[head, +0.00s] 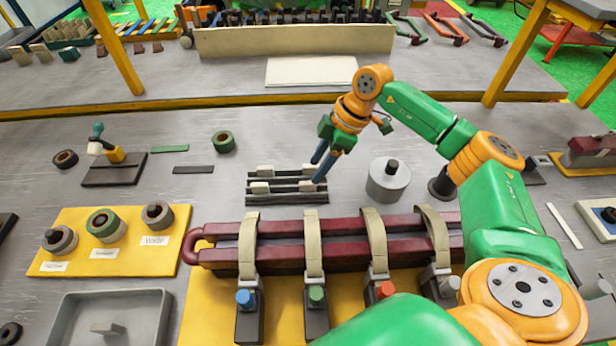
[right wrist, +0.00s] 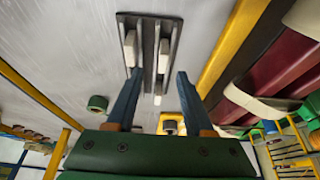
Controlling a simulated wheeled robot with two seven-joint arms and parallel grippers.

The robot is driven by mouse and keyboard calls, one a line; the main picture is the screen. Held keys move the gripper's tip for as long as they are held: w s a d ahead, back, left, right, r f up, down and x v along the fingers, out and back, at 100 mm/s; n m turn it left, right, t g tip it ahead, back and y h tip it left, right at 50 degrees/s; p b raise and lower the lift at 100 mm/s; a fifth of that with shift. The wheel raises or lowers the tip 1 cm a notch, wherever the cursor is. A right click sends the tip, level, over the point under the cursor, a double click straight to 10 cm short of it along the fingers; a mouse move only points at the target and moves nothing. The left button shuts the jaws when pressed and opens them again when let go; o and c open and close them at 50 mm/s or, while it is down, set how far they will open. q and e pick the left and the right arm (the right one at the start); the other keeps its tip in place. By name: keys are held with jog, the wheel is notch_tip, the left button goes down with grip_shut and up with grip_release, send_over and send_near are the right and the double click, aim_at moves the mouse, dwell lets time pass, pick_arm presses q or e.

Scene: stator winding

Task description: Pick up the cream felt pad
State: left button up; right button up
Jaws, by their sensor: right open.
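Several small cream pads sit in a dark slotted rack (head: 287,199) at the middle of the table. One cream pad (head: 260,187) is at the front left of the rack, another cream pad (head: 264,170) at the back left. In the right wrist view cream pads (right wrist: 130,48) also stand in the rack (right wrist: 148,22). My right gripper (head: 317,170) is open, its blue fingers at the rack's right end, pointing down and left. In the right wrist view its fingertips (right wrist: 160,72) are apart with part of the rack between them; I cannot tell any contact. My left gripper is not in view.
A dark red coil bar (head: 345,228) with cream straps lies in front of the rack. A grey cylinder (head: 388,181) stands to the right, a green ring (head: 223,142) to the left. A grey tray (head: 70,310) is front left. A pale sheet (head: 311,71) lies on the back table.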

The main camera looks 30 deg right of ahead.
aim_at(308, 182)
jog(key=x, duration=0.2)
jog(key=p+x, duration=0.1)
jog(key=x, duration=0.1)
jog(key=shift+s+a, duration=0.3)
jog(key=shift+s, duration=0.1)
jog(key=shift+w+d+f, duration=0.1)
jog(key=shift+w+f, duration=0.15)
jog(key=shift+f, duration=0.15)
jog(key=shift+s+r, duration=0.1)
grip_shut()
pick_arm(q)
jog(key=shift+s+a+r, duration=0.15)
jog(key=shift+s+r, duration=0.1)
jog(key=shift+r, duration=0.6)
